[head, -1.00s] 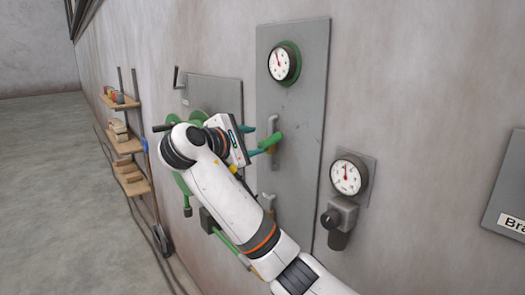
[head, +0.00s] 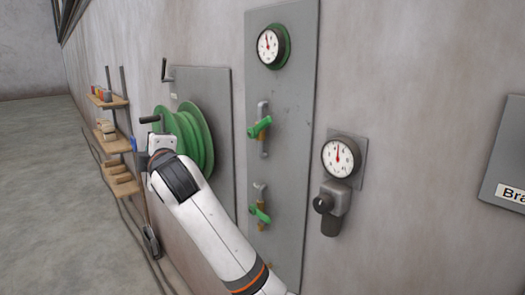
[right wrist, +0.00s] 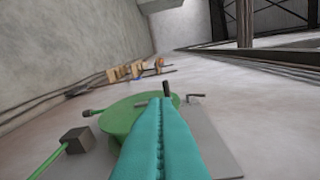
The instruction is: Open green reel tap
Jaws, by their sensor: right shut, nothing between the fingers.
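The tall grey panel (head: 291,90) carries two taps with green handles. The upper tap (head: 260,127) has its handle slanting up to the right across a grey pipe. The lower tap (head: 260,213) has its handle slanting down to the right. The green hose reel (head: 203,140) is on the wall plate to the left, partly hidden by my right arm. My right gripper is left of both taps, apart from them, its fingers hidden in the head view. In the right wrist view its teal fingers (right wrist: 160,104) are shut and empty, overlapping the reel (right wrist: 122,118). My left gripper is out of view.
A green-rimmed gauge (head: 269,45) tops the panel. Another gauge (head: 340,157) with a dark knob below is to its right. The reel's crank handle (head: 150,119) juts out. Wooden shelves (head: 118,168) hold small items at the left. Floor is clear farther left.

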